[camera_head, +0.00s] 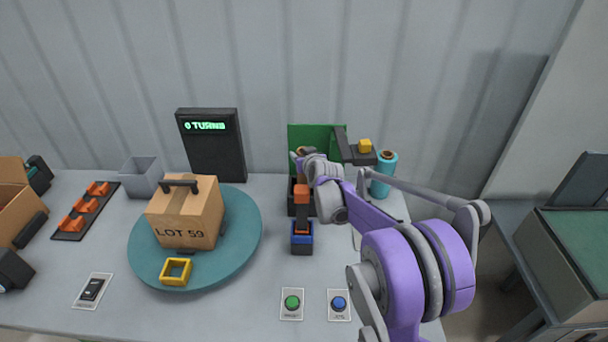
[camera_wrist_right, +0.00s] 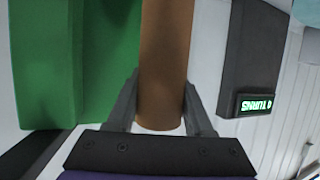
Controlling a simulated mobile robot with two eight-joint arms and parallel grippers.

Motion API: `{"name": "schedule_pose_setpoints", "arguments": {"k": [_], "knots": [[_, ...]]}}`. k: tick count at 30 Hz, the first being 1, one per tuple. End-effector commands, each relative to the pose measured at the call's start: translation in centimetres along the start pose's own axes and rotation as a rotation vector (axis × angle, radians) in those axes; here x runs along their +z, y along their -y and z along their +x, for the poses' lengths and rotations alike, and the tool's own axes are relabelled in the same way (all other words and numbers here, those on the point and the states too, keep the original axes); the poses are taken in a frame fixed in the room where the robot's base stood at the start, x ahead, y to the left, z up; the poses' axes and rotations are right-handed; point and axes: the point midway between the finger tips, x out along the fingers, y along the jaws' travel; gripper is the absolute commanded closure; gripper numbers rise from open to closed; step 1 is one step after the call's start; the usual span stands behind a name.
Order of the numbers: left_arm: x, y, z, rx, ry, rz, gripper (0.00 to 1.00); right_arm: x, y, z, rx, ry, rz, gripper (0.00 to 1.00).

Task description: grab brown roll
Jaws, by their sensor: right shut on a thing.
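The brown roll (camera_wrist_right: 166,62) is a plain upright-looking tube in the right wrist view, between the two dark fingers of my right gripper (camera_wrist_right: 163,108). The gripper is shut on it. In the head view my right gripper (camera_head: 304,160) is in front of the green panel (camera_head: 312,136), at the back of the table. Only a small brown bit of the roll (camera_head: 299,151) shows there, and the rest is hidden by the gripper and wrist. My left gripper is not in view.
A teal cylinder (camera_head: 382,178) stands right of my right gripper. A black stand with orange and blue parts (camera_head: 302,240) is just below it. A teal turntable (camera_head: 240,246) carries a LOT 59 box (camera_head: 186,216) and a yellow square ring (camera_head: 175,272). A black display (camera_head: 212,155) stands behind.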

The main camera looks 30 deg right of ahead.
Motion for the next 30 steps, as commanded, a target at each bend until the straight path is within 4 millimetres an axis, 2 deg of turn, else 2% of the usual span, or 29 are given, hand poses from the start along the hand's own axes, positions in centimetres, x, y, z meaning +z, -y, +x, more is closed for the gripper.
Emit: {"name": "schedule_pose_setpoints", "arguments": {"k": [12, 16, 27, 30], "knots": [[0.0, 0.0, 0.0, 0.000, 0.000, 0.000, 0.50, 0.0, 0.0, 0.0, 0.000, 0.000, 0.000, 1.00], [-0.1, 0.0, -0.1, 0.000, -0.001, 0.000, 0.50, -0.7, 0.0, -0.3, 0.000, -0.001, 0.000, 1.00], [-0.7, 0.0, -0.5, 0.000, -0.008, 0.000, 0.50, -7.2, 0.0, -3.0, 0.000, -0.001, 0.000, 1.00], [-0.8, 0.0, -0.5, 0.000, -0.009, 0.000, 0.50, -8.4, 0.0, -3.5, -0.001, -0.001, 0.000, 1.00]]}}
